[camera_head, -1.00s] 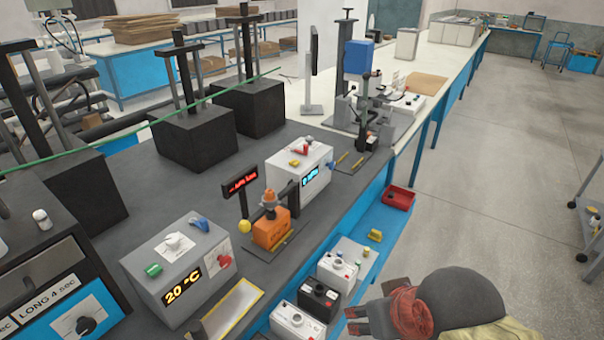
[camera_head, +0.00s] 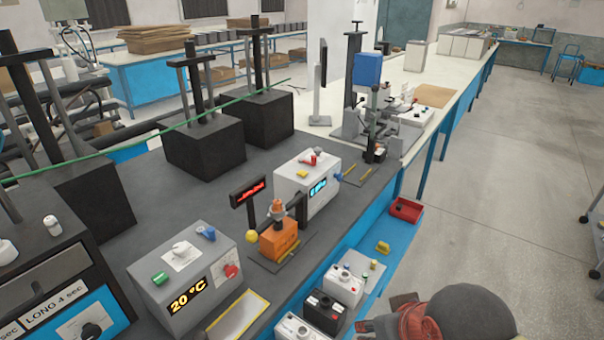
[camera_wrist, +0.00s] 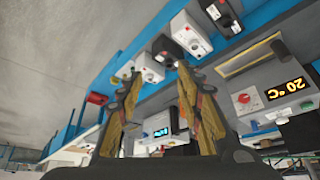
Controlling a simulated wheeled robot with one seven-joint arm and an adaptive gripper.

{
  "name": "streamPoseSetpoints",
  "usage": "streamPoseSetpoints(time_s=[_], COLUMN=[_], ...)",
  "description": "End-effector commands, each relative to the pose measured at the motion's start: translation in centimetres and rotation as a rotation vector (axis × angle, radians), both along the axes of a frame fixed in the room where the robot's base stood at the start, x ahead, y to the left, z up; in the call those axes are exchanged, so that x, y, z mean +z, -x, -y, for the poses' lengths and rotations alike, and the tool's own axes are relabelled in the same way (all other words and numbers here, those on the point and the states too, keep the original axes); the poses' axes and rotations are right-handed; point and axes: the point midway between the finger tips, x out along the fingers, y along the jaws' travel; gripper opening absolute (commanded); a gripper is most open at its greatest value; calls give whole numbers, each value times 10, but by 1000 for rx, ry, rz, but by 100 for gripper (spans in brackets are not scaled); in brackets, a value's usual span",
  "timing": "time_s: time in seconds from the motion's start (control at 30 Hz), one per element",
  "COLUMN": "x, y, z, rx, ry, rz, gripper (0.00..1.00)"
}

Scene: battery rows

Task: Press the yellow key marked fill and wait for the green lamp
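A small yellow key (camera_head: 302,174) sits on top of a white box (camera_head: 322,196) with a blue-lit display, beside a red knob. Its marking is too small to read. No lit green lamp can be made out. My gripper (camera_head: 372,326) is at the bottom edge of the head view, right of the bench and well apart from the key; its tips are partly cut off. In the wrist view my gripper (camera_wrist: 160,73) shows two spread fingers with nothing between them. The blue display of a box (camera_wrist: 161,132) shows beyond the fingers.
An orange block device (camera_head: 279,242) and a red-text sign (camera_head: 248,191) stand in front of the white box. Several batteries (camera_head: 344,284) line the blue shelf, with a red tray (camera_head: 406,209) beyond. A 20 °C box (camera_head: 185,302) stands front left. Floor at right is open.

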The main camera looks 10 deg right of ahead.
Motion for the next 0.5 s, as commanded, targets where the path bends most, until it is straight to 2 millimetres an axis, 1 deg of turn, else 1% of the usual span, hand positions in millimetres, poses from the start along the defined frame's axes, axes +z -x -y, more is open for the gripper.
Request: streamPoseSetpoints(time_s=[0.07, 0.5], x=[0, 0], y=[0, 0], z=[0, 0], rx=[0, 0], ry=[0, 0], rz=[0, 0], gripper=[30, 5])
